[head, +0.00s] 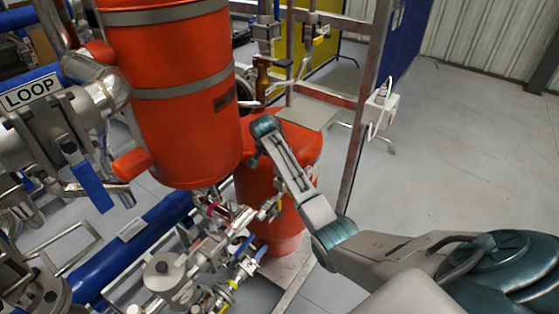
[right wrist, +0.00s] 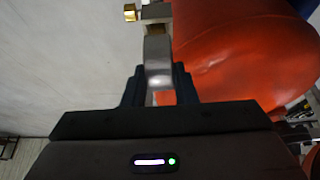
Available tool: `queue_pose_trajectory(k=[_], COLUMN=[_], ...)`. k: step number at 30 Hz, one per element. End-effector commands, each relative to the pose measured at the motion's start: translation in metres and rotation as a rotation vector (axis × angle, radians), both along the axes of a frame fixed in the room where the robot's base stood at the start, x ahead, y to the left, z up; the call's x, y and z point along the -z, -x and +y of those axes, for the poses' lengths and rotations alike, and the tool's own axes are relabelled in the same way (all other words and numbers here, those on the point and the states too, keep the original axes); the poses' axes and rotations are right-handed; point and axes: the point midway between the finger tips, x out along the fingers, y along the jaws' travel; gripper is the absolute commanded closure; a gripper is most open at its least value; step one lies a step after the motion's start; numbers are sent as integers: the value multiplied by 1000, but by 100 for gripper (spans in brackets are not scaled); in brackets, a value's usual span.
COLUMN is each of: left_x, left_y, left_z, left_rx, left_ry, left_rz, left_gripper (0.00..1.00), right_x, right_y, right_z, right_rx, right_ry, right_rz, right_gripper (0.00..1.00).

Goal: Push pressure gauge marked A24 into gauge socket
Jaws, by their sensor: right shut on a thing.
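In the right wrist view my right gripper (right wrist: 160,78) is shut on a grey metal piece (right wrist: 158,58), which looks like the pressure gauge seen edge-on. Its face and any A24 marking are hidden. A silver block (right wrist: 157,13) with a brass fitting (right wrist: 130,12) lies in line just beyond the piece. I cannot tell whether this block is the gauge socket, or whether the two are touching or joined. In the head view my right arm reaches in from the right to the red tanks, and its fingertips are not clearly visible. My left gripper is not in view.
A large red tank (head: 185,95) hangs beside my right forearm, and a lower red tank (head: 270,225) stands behind it. Pipes and valves (head: 215,250) crowd below left. A steel frame post (head: 365,110) rises behind the arm. The floor (head: 470,130) at right is clear.

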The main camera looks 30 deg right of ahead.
Motion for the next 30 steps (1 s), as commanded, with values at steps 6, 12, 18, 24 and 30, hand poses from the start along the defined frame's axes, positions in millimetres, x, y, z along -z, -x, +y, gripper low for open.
queue_pose_trajectory(k=[6, 12, 18, 24, 30], left_x=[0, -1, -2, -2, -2], left_y=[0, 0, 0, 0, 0], left_z=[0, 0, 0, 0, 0], left_rx=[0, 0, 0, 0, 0], left_ry=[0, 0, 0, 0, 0], left_rz=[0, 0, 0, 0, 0], left_gripper=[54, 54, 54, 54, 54], right_x=[0, 3, 8, 8, 8], right_y=[0, 0, 0, 0, 0], right_z=[0, 0, 0, 0, 0], right_rx=[0, 0, 0, 0, 0], right_ry=[0, 0, 0, 1, 0], right_rz=[-1, 0, 0, -1, -1], right_gripper=[88, 88, 88, 88, 49])
